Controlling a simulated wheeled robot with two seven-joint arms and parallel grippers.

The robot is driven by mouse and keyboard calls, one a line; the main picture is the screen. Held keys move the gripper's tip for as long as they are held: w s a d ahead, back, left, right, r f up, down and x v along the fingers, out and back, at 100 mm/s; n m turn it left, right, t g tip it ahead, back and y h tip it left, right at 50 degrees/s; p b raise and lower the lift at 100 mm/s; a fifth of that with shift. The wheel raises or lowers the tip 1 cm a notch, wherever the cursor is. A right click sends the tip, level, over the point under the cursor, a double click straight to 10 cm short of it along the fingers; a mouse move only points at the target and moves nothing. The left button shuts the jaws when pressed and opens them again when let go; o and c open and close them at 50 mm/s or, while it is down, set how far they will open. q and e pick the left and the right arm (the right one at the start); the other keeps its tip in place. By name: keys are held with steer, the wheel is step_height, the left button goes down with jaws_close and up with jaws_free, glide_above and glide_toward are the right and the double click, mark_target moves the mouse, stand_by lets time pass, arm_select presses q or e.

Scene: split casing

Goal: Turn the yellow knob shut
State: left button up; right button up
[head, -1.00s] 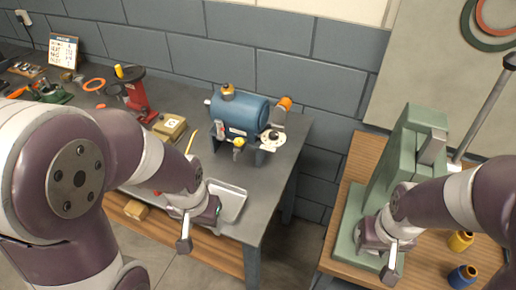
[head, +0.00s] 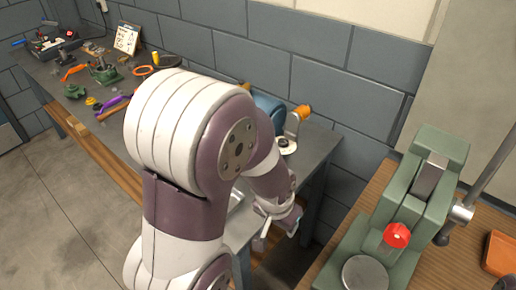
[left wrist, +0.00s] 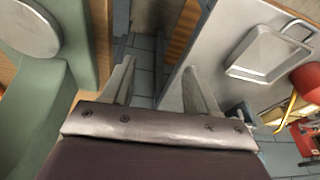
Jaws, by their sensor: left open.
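The blue tank (head: 268,108) stands on the grey workbench, mostly hidden behind my left arm. An orange cap (head: 302,110) shows at its right end. The yellow knob is not visible in the head view, where my arm covers the front of the tank, and I cannot make it out in the left wrist view. My left gripper (head: 283,222) is near the bench's right front edge. In the left wrist view its two fingers (left wrist: 160,88) are apart with nothing between them. My right gripper is in neither current view.
A green press (head: 410,205) with a red knob (head: 397,236) stands on a wooden table at right. A gap separates this table from the bench. The wrist view shows a metal tray (left wrist: 265,52) on the bench.

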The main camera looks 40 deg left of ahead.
arm_select(q)
steer(key=w+a+f+t+y, duration=0.1)
steer(key=w+a+f+t, duration=0.1)
steer(key=w+a+t, duration=0.4)
steer(key=w+a+f+t+y, duration=0.1)
steer(key=w+a, duration=0.3)
steer(key=a, duration=0.4)
steer(key=s+a+r+n+t+y, duration=0.25)
steer(key=s+a+t, duration=0.25)
steer(key=a+t, duration=0.25)
steer(key=d+p+x, duration=0.1)
steer(key=p+x, duration=0.2)
steer(key=x, duration=0.9)
steer(key=shift+w+f+h, duration=0.4)
steer(key=shift+f+h, duration=0.05)
steer(key=shift+f, duration=0.1)
arm_select(e)
steer(key=r, duration=0.1)
steer(key=a+r, duration=0.1)
steer(key=r, duration=0.1)
steer(key=shift+s+r, duration=0.1)
steer(key=shift+s, duration=0.1)
arm_select(q)
steer(key=c, duration=1)
